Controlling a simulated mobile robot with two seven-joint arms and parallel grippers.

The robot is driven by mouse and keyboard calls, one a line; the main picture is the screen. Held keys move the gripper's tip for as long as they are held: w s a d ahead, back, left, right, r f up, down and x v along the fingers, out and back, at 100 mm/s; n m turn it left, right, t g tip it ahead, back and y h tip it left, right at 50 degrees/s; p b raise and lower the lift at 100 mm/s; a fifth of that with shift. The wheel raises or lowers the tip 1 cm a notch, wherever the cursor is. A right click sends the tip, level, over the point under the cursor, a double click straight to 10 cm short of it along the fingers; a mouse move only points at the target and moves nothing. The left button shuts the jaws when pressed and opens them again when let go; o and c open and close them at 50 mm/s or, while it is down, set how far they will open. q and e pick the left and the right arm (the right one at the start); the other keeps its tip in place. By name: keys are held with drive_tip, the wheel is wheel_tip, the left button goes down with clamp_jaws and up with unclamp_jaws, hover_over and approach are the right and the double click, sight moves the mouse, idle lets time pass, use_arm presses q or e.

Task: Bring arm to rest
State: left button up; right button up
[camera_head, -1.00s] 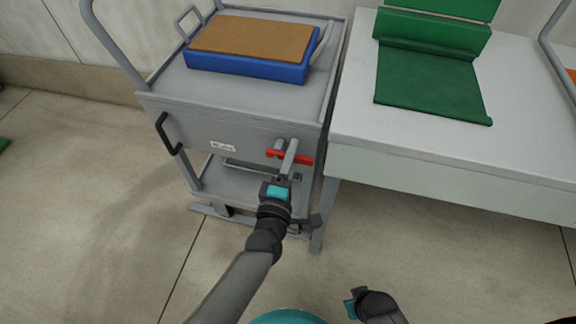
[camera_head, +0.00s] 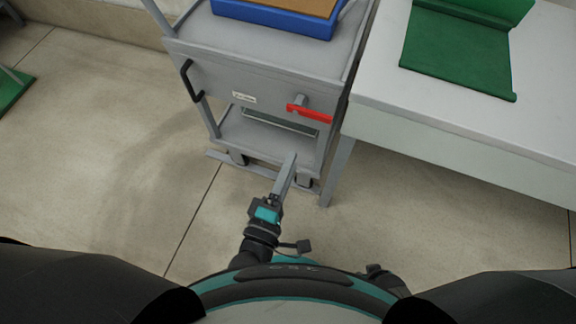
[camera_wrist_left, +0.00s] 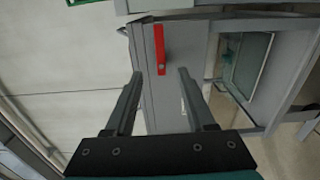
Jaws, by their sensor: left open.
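My left gripper (camera_head: 291,158) is in front of the grey cart (camera_head: 215,52), low and apart from the red lever (camera_head: 309,113) on the cart's front panel. In the left wrist view the left gripper (camera_wrist_left: 160,75) has its two fingers spread with nothing between them. The red lever (camera_wrist_left: 160,48) shows beyond the fingertips in that view. Part of my right arm's end (camera_head: 376,270) shows low in the head view, mostly hidden behind my own body, so its jaws cannot be made out.
A blue tray (camera_head: 275,20) with a brown top sits on the cart. A white table (camera_head: 430,125) with a green mat (camera_head: 460,55) stands to the right. The cart has a black side handle (camera_head: 188,80). Open floor (camera_head: 110,150) lies to the left.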

use_arm(q)
drive_tip(key=shift+s, duration=0.2)
drive_tip(key=shift+f, duration=0.1)
idle(0.4)
drive_tip(key=s+a+f+m+g+y+p, duration=0.15)
drive_tip(key=a+f+m+g, duration=0.3)
drive_tip(key=f, duration=0.55)
drive_tip(key=s+a+f+m+g+y+b, duration=0.1)
drive_tip(key=s+a+f+m+g, duration=0.2)
drive_tip(key=a+f+m, duration=0.45)
drive_tip(key=s+a+f+m+g+y, duration=0.2)
drive_tip(key=s+a+f, duration=0.3)
drive_tip(key=s, duration=0.3)
drive_tip(key=s+a+f+m+g+y+p, duration=0.1)
drive_tip(key=s+a+f+m+g, duration=0.2)
drive_tip(key=s+a+f+g, duration=0.2)
wheel_tip(320, 180, down, 3)
drive_tip(key=s, duration=0.2)
drive_tip(key=shift+s+y, duration=0.35)
drive_tip(key=shift+s, duration=0.05)
use_arm(e)
drive_tip(key=s, duration=0.1)
drive_tip(key=s+d, duration=0.1)
drive_tip(key=s, duration=0.1)
drive_tip(key=shift+d+r, duration=0.1)
drive_tip(key=shift+w+r, duration=0.1)
drive_tip(key=shift+w, duration=0.15)
